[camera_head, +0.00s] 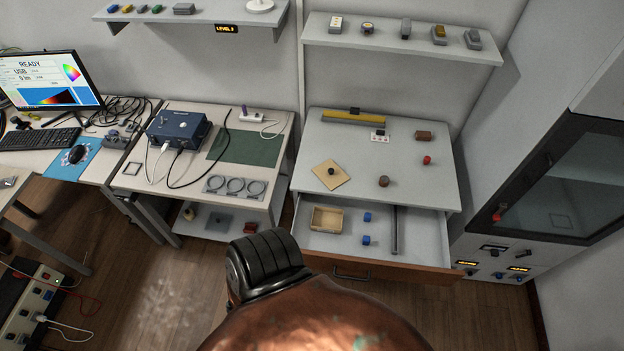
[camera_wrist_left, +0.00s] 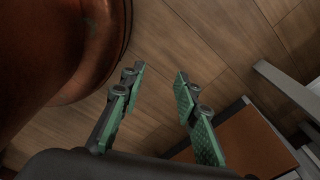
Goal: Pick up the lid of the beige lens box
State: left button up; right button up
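The beige lid (camera_head: 329,174), a flat square with a dark round knob, lies on the white cabinet top, left of its middle near the front edge. The open beige lens box (camera_head: 327,218) sits in the pulled-out drawer, at its left side. My left gripper (camera_wrist_left: 160,80) shows in the left wrist view with its two green-padded fingers apart and nothing between them. It is over the wooden floor, away from the lid. No right gripper shows in either view.
The open drawer (camera_head: 422,242) also holds two blue pieces (camera_head: 367,217) and a dark divider. A dark red-brown knob (camera_head: 383,181) stands right of the lid; a yellow bar (camera_head: 353,117) lies behind. The left table carries a blue device (camera_head: 178,129) with cables. My copper body part covers the lower middle.

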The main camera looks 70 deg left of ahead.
aim_at(333, 176)
jog(key=k, duration=0.1)
jog(key=u, duration=1.25)
